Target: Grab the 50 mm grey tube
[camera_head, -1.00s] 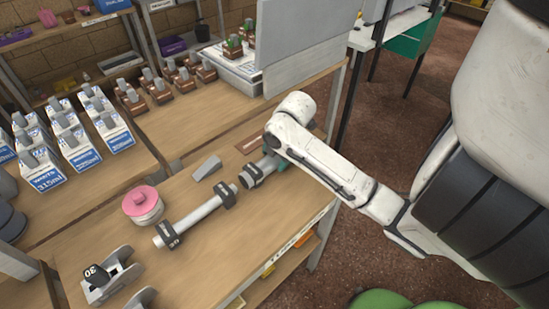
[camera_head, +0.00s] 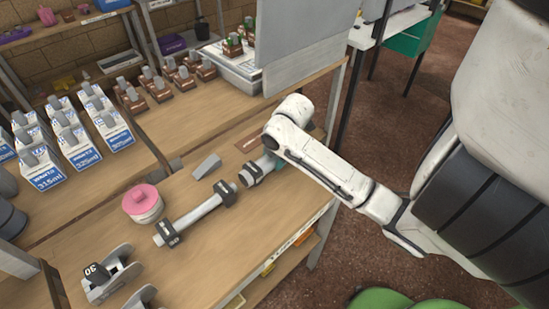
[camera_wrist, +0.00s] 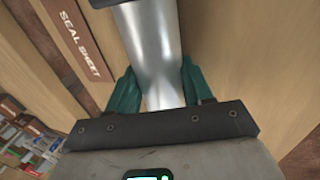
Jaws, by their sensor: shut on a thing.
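A thick grey tube (camera_head: 264,165) with a dark collar lies near the right end of the workbench. My gripper (camera_wrist: 158,82) has its green fingers on both sides of this tube, which also shows in the wrist view (camera_wrist: 150,45), and is shut on it. In the head view my arm hides much of the gripper and the tube's far end. A thinner, longer grey tube (camera_head: 195,215) with dark collars lies to its left, apart from my gripper. I cannot read the size on the held tube.
A grey wedge (camera_head: 207,166) and a pink-topped round roll (camera_head: 143,203) lie on the workbench (camera_head: 205,265). A holder marked 30 (camera_head: 104,276) stands at the front left. A sheet marked SEAL SHEET (camera_wrist: 75,35) lies beside the held tube. A grey panel (camera_head: 305,45) rises behind.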

